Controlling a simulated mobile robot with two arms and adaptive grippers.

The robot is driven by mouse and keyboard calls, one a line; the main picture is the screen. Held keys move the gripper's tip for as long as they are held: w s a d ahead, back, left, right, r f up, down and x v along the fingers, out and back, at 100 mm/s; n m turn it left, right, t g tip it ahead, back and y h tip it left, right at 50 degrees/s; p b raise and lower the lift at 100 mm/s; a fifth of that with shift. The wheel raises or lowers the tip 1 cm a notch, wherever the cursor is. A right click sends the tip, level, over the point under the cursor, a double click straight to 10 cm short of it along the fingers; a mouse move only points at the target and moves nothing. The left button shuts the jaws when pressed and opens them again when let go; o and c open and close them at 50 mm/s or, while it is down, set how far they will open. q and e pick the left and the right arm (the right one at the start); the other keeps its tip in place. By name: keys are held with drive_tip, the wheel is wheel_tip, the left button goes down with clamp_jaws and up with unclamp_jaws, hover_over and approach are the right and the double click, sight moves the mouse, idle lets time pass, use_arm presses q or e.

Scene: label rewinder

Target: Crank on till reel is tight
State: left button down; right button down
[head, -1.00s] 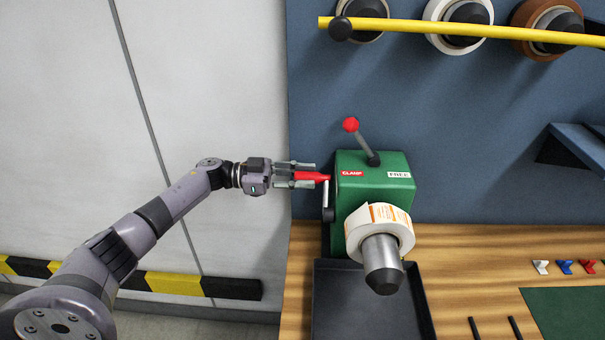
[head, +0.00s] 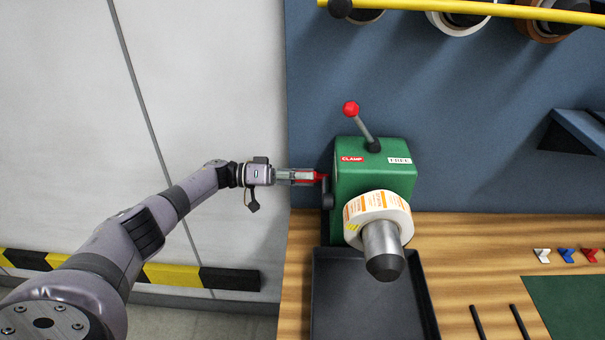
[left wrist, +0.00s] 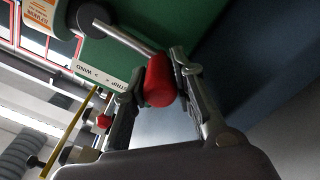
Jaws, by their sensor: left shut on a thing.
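The green rewinder box (head: 372,182) stands on the wooden bench. A reel of white and orange labels (head: 377,208) sits around the grey spindle (head: 382,245) at its front. The red crank handle (left wrist: 160,80) sticks out from the box's left side. My left gripper (head: 312,177) is shut on this handle, one finger on each side of it, as the left wrist view shows. The crank arm (left wrist: 122,38) runs from the handle to a dark hub (left wrist: 92,18). The red-knobbed lever (head: 351,109) on top leans toward the CLAMP label. My right gripper is not in view.
A black tray (head: 368,300) lies under the spindle. Small white, blue and red clips (head: 567,255), a green mat (head: 572,303) and two dark rods (head: 497,322) lie to the right. A yellow bar (head: 470,8) with reels hangs above.

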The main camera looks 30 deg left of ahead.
use_arm(q)
drive_tip(key=shift+s+f+n, duration=0.1)
drive_tip(key=shift+f+n, duration=0.9)
drive_tip(key=shift+n, duration=0.2)
drive_tip(key=c, duration=1.3)
unclamp_jaws()
drive_tip(key=shift+c, duration=0.2)
drive_tip(key=v, duration=1.2)
drive_tip(key=shift+r, duration=0.15)
